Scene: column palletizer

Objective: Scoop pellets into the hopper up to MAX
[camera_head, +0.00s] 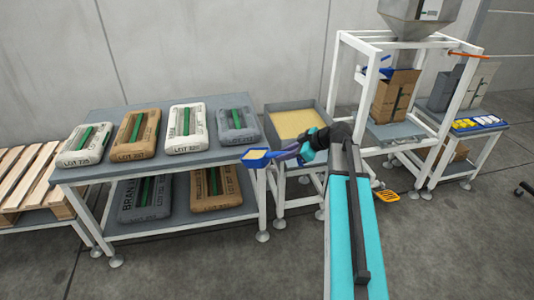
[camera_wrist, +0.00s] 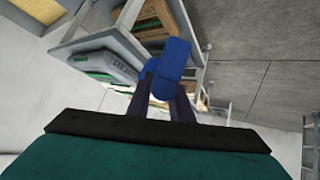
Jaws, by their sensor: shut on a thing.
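My gripper (camera_head: 283,153) is shut on the handle of a blue scoop (camera_head: 257,159). The scoop is over the right front edge of the bag table, left of and in front of the pellet bin. A tan patch like pellets shows inside it. The scoop's blue underside and my gripper's dark fingers also show in the wrist view, the scoop (camera_wrist: 177,60) beyond the fingers. The grey bin (camera_head: 288,107) holds tan pellets. The grey metal hopper (camera_head: 412,28) sits high on a white frame at the right; its top is cut off and I see no MAX mark.
Several bags lie on the table (camera_head: 233,153) at the left, more on its lower shelf. A cardboard box (camera_head: 396,97) stands under the hopper inside the white frame (camera_head: 340,75). Wooden pallets (camera_head: 30,170) are at far left. A side table (camera_head: 490,130) stands at right.

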